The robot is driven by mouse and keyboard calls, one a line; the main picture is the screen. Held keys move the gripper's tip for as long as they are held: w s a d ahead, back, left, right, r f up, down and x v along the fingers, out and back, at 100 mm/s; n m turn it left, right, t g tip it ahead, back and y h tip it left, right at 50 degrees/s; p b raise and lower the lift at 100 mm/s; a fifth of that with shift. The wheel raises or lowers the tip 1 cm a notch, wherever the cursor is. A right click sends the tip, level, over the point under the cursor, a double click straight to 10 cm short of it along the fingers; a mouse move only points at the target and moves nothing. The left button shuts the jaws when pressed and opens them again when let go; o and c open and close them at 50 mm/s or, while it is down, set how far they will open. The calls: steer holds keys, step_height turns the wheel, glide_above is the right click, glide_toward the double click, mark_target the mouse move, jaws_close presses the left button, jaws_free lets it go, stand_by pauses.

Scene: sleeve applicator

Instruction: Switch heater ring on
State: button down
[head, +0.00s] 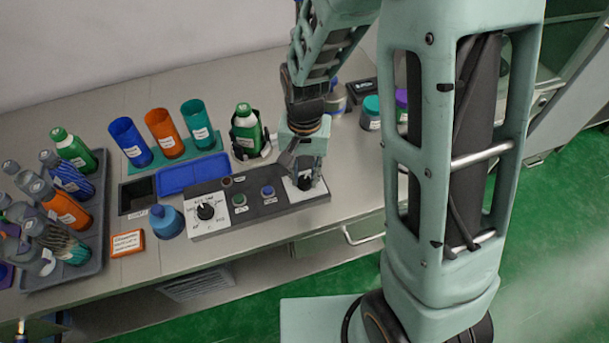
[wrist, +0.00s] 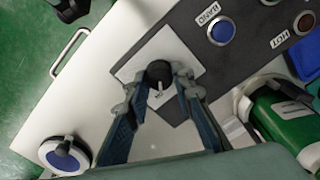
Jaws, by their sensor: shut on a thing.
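The control panel (head: 262,207) is a dark grey box on the bench. At its right end is a black rotary knob with a pale pointer on a white plate, which I take to be the heater ring switch; it shows in the wrist view (wrist: 158,71). My gripper (head: 304,178) points down over that plate and is shut on the knob, one fingertip on each side in the wrist view (wrist: 160,82). In the head view the gripper mostly hides the knob. A label by the pointer is too small to read surely.
The panel also has a blue button (head: 268,191) labelled BAND, a green button (head: 239,200), a dark HOT lamp (wrist: 305,22) and a left dial (head: 206,211). A green bottle (head: 246,122) stands close behind. Blue, orange and teal sleeves stand further left.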

mark_target(305, 179)
steer(key=shift+m, duration=0.6)
steer(key=c, duration=1.7)
jaws_free()
steer(key=shift+o, duration=0.2)
steer(key=shift+r, duration=0.1)
step_height(305, 179, up, 12)
